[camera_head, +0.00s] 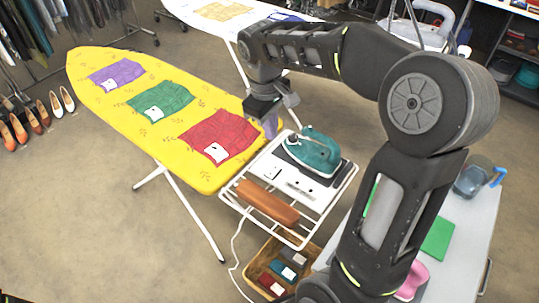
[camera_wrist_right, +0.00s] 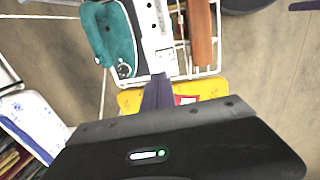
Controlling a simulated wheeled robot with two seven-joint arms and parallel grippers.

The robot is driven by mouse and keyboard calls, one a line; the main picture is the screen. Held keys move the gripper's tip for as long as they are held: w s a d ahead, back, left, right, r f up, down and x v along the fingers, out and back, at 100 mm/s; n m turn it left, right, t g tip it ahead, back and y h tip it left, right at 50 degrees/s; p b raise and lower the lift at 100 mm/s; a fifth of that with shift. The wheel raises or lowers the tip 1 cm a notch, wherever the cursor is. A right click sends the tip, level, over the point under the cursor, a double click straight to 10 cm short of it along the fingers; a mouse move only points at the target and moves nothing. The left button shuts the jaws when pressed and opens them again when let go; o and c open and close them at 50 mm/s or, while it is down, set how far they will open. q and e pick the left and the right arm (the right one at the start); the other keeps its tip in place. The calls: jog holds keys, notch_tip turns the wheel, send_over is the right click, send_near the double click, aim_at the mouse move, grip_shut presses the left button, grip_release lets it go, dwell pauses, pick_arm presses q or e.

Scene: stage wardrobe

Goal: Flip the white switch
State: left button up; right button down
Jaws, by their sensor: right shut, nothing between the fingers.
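A white panel (camera_head: 318,190) with small dark and light fittings lies on the white wire rack at the end of the yellow ironing board; it also shows in the wrist view (camera_wrist_right: 152,30). The fittings are too small to tell which one is the white switch or how it is set. My right gripper (camera_head: 271,128) is shut and empty, pointing down over the board's end, left of the panel. In the wrist view its fingers (camera_wrist_right: 158,82) appear beside the panel's near end. My left gripper is out of view.
A teal iron (camera_head: 315,152) and a brown roll (camera_head: 267,203) flank the panel. Folded purple, green and red cloths lie on the yellow ironing board (camera_head: 92,62). A wicker basket (camera_head: 252,272) stands below the rack. My right arm hides part of the table (camera_head: 470,225) at right.

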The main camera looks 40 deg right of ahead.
jog(key=p, duration=0.1)
send_near(276, 168)
jog(key=f, duration=0.4)
jog(key=d+f, duration=0.1)
jog(key=f, duration=0.2)
jog(key=shift+w, duration=0.15)
jog(key=shift+r+p, duration=0.1)
jog(key=shift+p, duration=0.2)
